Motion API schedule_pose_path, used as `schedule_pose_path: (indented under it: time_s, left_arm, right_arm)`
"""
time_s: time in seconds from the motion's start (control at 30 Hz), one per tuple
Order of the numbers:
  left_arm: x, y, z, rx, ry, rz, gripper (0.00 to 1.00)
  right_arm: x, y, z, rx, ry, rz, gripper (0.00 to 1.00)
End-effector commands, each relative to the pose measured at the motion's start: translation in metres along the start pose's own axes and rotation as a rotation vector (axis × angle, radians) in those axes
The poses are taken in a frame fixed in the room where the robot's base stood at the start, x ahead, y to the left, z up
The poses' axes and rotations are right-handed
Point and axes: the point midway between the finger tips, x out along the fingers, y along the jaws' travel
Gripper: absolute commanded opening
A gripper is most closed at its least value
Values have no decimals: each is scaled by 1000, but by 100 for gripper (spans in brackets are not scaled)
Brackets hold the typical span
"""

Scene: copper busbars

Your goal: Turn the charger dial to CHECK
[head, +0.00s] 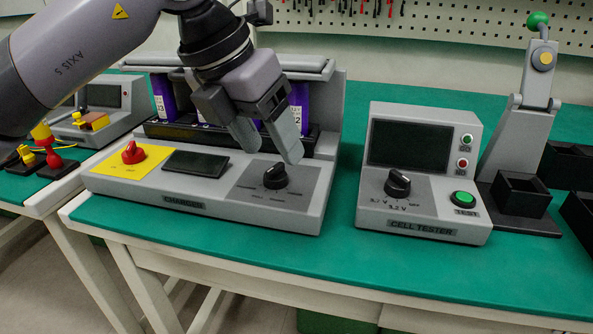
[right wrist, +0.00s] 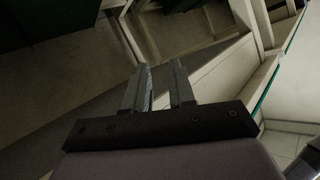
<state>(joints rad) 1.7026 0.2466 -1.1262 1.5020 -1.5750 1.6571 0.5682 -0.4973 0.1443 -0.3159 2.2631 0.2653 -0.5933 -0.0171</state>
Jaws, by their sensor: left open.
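The charger (head: 230,208) is a grey box on the green bench, with its label on the front edge. Its black dial (head: 275,177) sits on a darker panel at the right of its top; the small markings around it are too small to read. My left gripper (head: 272,148) reaches down from the upper left, its fingers open and empty just above and behind the dial. I cannot tell whether a fingertip touches the dial. My right gripper (right wrist: 160,88) shows in the right wrist view with a narrow empty gap between its fingers, away from the charger.
A red knob on a yellow plate (head: 133,153) and a dark screen (head: 195,163) share the charger's top. Purple cells (head: 163,98) stand in the rack behind. The cell tester (head: 423,175) and a lever press (head: 525,120) stand to the right. The bench front is clear.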

Motion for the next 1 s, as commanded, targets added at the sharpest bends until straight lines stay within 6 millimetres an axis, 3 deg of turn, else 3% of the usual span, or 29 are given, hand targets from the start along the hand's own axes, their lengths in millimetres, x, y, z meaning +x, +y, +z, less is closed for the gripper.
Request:
schedule_pose_path:
  time_s: [0.1, 0.27, 0.7, 1.0]
  left_arm:
    - [-8, 16, 0, -15, -6, 109, 62]
    - [-10, 21, 0, -22, -6, 148, 62]
    - [49, 28, -1, -20, -4, 142, 62]
    - [57, 29, 0, -18, -5, 141, 62]
  right_arm:
    - [3, -1, 5, 2, 4, -10, 24]
    - [4, -2, 5, 6, 7, -17, 24]
    - [11, -8, 7, 39, 33, -62, 24]
    - [9, -7, 7, 23, 39, -53, 24]
